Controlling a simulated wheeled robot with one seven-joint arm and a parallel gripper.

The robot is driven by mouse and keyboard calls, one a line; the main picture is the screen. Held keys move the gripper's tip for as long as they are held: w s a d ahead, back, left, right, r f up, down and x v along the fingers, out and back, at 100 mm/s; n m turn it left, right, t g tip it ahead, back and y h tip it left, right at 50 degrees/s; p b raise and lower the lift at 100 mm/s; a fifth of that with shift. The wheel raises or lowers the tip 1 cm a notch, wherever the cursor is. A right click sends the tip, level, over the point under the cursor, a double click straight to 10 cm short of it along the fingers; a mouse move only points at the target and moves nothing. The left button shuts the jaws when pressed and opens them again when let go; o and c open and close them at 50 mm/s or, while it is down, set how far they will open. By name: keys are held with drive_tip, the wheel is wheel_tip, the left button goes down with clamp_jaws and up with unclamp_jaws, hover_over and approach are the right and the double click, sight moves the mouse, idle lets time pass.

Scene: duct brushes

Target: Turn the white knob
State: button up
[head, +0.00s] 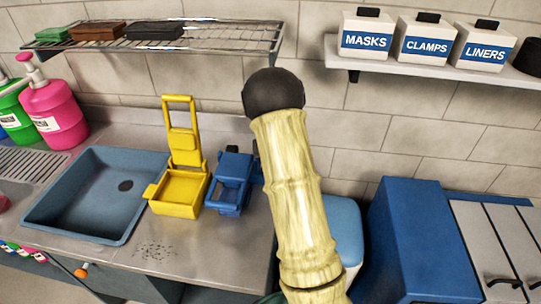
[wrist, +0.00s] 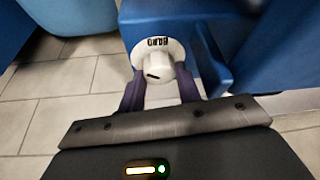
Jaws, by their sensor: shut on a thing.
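The white knob (wrist: 158,69) shows in the wrist view, a round white dial with a raised grip and dark marking, on the side of a blue cabinet (wrist: 218,24). My gripper (wrist: 160,92) has its two dark purple fingers on either side of the knob's raised part, shut on it. In the head view my pale yellow arm reaches down across the middle. The knob and my gripper are hidden there.
A blue box-shaped unit (head: 417,243) stands right of my arm in the head view. A blue sink (head: 62,208), a yellow wringer (head: 180,192) and a blue wringer (head: 229,196) are on the counter to the left. Tiled floor (wrist: 50,90) is clear in the wrist view.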

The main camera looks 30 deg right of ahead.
drive_tip(key=shift+w+m+h+p, duration=0.1)
drive_tip(key=shift+m+h+p, duration=0.2)
drive_tip(key=shift+m+p, duration=0.45)
drive_tip(key=shift+m, duration=0.25)
drive_tip(key=o, duration=1)
drive_tip(key=shift+c, duration=0.2)
drive_tip(key=shift+a, duration=0.15)
